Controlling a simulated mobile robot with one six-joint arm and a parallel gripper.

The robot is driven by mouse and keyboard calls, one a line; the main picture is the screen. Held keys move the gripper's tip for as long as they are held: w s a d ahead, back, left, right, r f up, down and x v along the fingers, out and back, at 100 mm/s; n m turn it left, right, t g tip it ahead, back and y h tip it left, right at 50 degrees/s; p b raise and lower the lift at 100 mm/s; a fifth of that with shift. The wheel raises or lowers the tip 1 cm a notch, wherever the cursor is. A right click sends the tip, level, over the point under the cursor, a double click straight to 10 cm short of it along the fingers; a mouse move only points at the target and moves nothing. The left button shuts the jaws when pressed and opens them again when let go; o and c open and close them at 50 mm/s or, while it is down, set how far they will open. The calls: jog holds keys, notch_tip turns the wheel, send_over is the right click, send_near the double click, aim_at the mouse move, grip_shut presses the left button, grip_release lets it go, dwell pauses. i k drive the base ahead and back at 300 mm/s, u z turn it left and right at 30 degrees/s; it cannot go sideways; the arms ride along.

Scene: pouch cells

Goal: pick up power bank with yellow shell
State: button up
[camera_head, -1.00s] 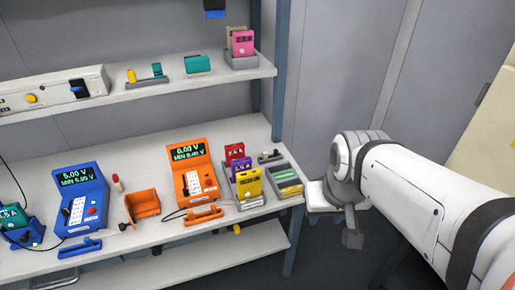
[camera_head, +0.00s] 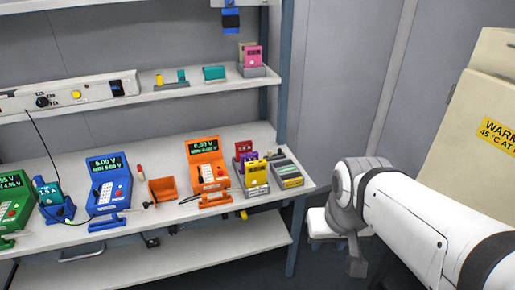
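A yellow block-like device (camera_head: 255,175), which looks like the power bank with yellow shell, stands upright in a grey holder (camera_head: 257,190) near the right end of the workbench. Red and purple devices (camera_head: 243,148) stand close behind it. My gripper (camera_head: 356,266) seems to be the grey part hanging below my wrist, right of the bench and apart from the yellow device. Its fingers are too unclear to tell whether they are open.
An orange meter (camera_head: 206,165) and an orange bin (camera_head: 163,190) stand left of the holder. A grey tray (camera_head: 288,172) lies to its right. The upper shelf (camera_head: 200,86) overhangs the back. A beige cabinet (camera_head: 480,110) with a warning label stands at right.

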aim_at(256, 170)
jog(key=u, duration=0.1)
jog(key=i, duration=0.9)
jog(key=z, duration=0.05)
